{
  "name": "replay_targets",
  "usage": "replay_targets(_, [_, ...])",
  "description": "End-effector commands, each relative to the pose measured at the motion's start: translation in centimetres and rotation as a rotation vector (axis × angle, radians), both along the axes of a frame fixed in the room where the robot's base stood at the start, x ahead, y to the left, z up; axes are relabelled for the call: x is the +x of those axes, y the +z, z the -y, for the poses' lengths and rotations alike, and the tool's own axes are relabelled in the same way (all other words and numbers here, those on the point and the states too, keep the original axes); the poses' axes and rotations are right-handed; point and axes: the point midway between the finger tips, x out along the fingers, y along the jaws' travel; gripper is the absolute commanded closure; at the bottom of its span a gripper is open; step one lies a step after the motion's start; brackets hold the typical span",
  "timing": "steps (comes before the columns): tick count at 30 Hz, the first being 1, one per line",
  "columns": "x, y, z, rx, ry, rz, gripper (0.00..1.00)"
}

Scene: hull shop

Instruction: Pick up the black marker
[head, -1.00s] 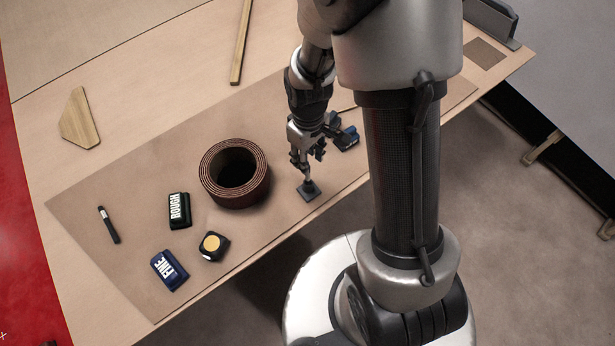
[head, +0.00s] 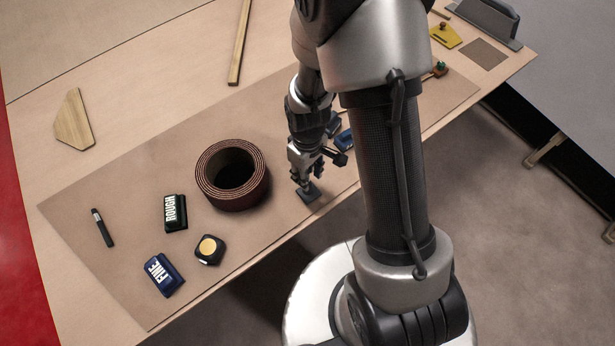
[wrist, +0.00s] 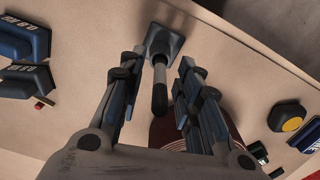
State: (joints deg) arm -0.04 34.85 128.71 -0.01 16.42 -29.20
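The black marker (head: 103,228), a thin dark stick with a pale band near its upper end, lies at the left of the brown mat in the head view. Gaps show between the handle and both fingers.
The brown roll (head: 232,175) stands between my gripper and the marker. Near the marker are the ROUGH block (head: 175,213), the blue FINE block (head: 164,275) and a tape measure (head: 209,250). A wooden strip (head: 239,42) lies behind. Blue blocks (wrist: 28,82) sit beside my gripper.

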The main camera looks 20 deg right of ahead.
Motion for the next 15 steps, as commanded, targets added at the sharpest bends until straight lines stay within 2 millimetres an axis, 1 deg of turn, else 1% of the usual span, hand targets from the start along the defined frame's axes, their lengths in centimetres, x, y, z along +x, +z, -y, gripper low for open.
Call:
replay_targets(1, [0.0, 0.01, 0.0, 0.0, 0.0, 0.0, 0.74])
replay_targets(2, [0.0, 0.01, 0.0, 0.0, 0.0, 0.0, 0.76])
replay_targets(12, [0.0, 0.01, 0.0, 0.0, 0.0, 0.0, 0.99])
replay_targets(15, [0.0, 0.01, 0.0, 0.0, 0.0, 0.0, 1.0])
